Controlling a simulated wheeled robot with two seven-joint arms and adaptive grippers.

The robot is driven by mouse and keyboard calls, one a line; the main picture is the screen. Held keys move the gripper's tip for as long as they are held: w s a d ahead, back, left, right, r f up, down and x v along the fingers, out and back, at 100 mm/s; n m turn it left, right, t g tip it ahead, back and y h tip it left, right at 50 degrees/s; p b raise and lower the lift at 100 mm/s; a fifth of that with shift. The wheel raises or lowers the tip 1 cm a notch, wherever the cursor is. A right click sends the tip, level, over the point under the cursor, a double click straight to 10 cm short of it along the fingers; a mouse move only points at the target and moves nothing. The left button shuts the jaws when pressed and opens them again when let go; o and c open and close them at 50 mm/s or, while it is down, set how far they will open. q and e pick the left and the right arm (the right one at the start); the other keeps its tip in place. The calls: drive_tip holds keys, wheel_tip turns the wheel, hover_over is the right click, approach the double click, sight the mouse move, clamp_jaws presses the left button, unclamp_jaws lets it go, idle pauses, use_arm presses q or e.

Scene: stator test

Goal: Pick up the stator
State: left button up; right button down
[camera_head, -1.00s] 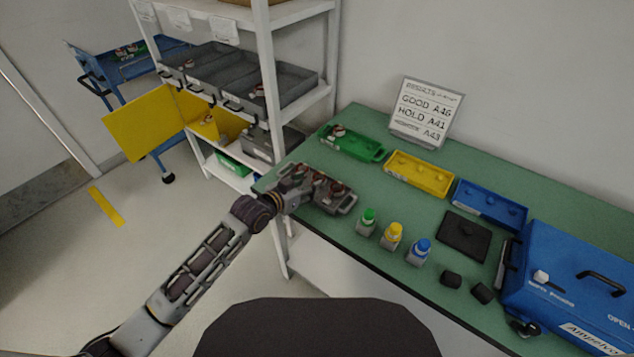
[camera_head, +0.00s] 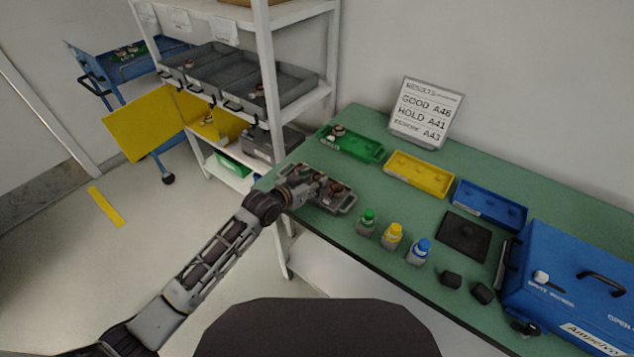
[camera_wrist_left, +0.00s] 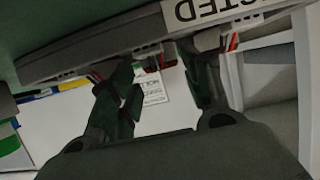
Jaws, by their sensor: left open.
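A grey tray (camera_head: 345,207) lies on the green bench's left end. Reddish-brown, stator-like parts (camera_head: 337,187) sit in it. They are small and partly covered by my left gripper (camera_head: 308,183), which is over the tray's left part in the head view. The left wrist view shows the left gripper (camera_wrist_left: 160,65) with its two fingers apart and nothing clearly between them. A tray edge with a label reading "STED" (camera_wrist_left: 215,10) crosses beyond the fingertips, with bits of red and metal under it. Contact cannot be told. My right gripper is not in view.
Green (camera_head: 365,150), yellow (camera_head: 420,178) and blue (camera_head: 490,208) trays line the bench's back; the green one holds a similar part. Three capped bottles (camera_head: 392,236), a black plate (camera_head: 462,238) and a blue tester case (camera_head: 575,285) stand rightward. A white shelf post (camera_head: 270,80) rises behind the arm.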

sight(321, 174)
use_arm(q)
drive_tip(key=shift+x, duration=2.05)
drive_tip(key=shift+r, duration=0.1)
drive_tip(key=shift+c, duration=0.5)
drive_tip(key=c, duration=0.7)
drive_tip(key=shift+o, duration=0.2)
drive_tip(key=shift+r, duration=0.15)
wheel_tip(321, 174, up, 10)
